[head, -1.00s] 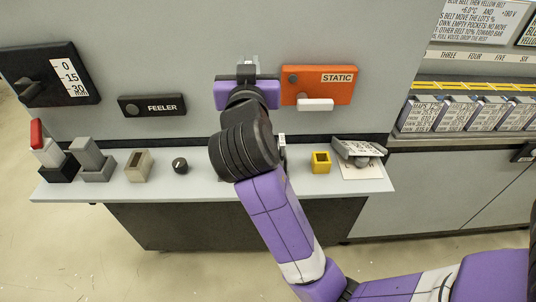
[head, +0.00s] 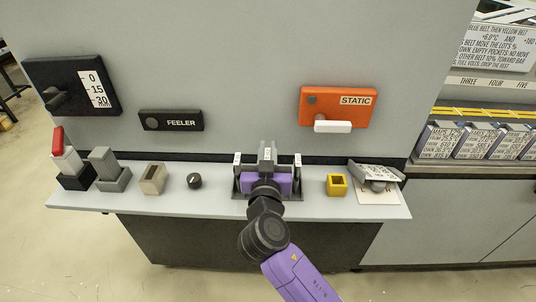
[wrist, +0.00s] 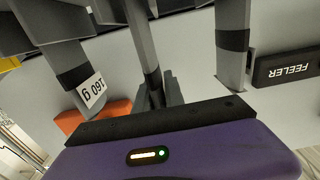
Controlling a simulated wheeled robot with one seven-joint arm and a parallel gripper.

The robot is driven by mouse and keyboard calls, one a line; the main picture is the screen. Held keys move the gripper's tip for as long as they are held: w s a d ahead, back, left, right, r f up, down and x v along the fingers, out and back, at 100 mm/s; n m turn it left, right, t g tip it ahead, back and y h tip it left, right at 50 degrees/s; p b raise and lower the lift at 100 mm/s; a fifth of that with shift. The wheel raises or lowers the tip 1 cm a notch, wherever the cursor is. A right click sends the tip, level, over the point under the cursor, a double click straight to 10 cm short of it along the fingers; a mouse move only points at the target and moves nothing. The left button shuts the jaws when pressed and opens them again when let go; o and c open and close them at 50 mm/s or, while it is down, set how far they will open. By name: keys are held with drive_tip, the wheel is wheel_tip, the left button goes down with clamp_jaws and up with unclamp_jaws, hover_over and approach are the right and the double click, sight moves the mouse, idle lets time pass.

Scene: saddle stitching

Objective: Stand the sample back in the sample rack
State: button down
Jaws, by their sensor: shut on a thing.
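My gripper (head: 267,168) is low over the grey shelf, shut on a grey sample (head: 267,153) held upright. The held sample (wrist: 146,45) also shows between the fingers in the wrist view, where its lower end is hard to make out. The dark sample rack (head: 237,192) is around and behind my gripper, which hides its middle. Two other samples stand on either side: one at the left (head: 237,161) and one at the right (head: 298,161). In the wrist view, a sample labelled 160 g (wrist: 75,75) is at the left and another (wrist: 233,45) at the right. I cannot tell whether the held sample touches the rack.
A black knob (head: 194,181) and a beige block (head: 153,179) are left of the rack. A yellow holder (head: 337,185) and a tilted grey device (head: 374,177) are right. The FEELER box (head: 171,121) and orange STATIC box (head: 338,107) are on the wall panel above.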

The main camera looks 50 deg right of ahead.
drive_tip(key=shift+f, duration=0.7)
drive_tip(key=shift+f+b, duration=0.25)
drive_tip(key=shift+b, duration=0.05)
drive_tip(key=c, duration=1.4)
unclamp_jaws()
drive_tip(key=shift+r, duration=0.1)
drive_tip(key=shift+r, duration=0.15)
